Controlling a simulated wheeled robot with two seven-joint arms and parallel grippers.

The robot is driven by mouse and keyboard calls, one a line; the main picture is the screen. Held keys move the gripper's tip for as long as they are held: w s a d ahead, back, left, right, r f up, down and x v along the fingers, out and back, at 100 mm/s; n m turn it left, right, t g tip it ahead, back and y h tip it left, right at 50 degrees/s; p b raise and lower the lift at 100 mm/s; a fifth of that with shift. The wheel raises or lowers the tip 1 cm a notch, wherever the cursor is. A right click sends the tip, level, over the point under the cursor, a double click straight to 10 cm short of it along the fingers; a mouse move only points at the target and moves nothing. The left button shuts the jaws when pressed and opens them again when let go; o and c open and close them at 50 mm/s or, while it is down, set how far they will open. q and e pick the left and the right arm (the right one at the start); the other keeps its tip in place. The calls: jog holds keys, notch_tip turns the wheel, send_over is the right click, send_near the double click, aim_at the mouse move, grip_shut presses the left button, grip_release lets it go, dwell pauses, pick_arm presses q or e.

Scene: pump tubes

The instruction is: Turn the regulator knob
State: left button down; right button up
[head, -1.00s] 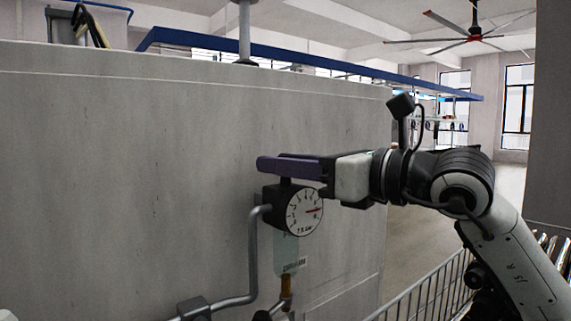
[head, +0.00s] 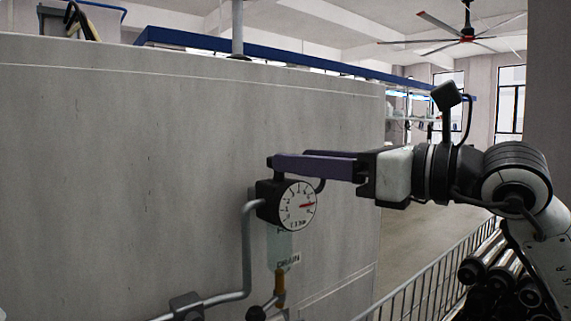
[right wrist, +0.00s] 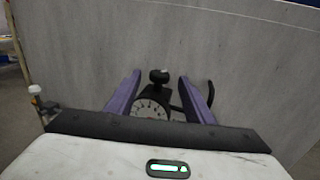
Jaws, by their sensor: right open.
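The regulator is a black body with a round white gauge dial (head: 298,206) and red needle, on a grey pipe at the wall. Its black knob (right wrist: 158,76) stands on top. In the head view a small dark part of the knob (head: 270,161) shows just left of the finger ends. My right gripper (head: 281,163) is open, its purple fingers level above the dial. In the right wrist view my right gripper (right wrist: 159,75) has a finger on each side of the knob, with visible gaps; whether the tips reach it in depth is unclear. My left gripper is not in view.
A clear bowl (head: 280,248) marked DRAIN hangs below the regulator. The grey pipe (head: 247,255) runs down to the left. A tall grey wall panel (head: 120,170) stands behind. A wire railing (head: 440,265) and shiny tubes (head: 500,262) are at right.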

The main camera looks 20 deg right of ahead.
jog(key=v, duration=0.5)
jog(key=shift+b, duration=0.4)
jog(key=shift+w, duration=0.1)
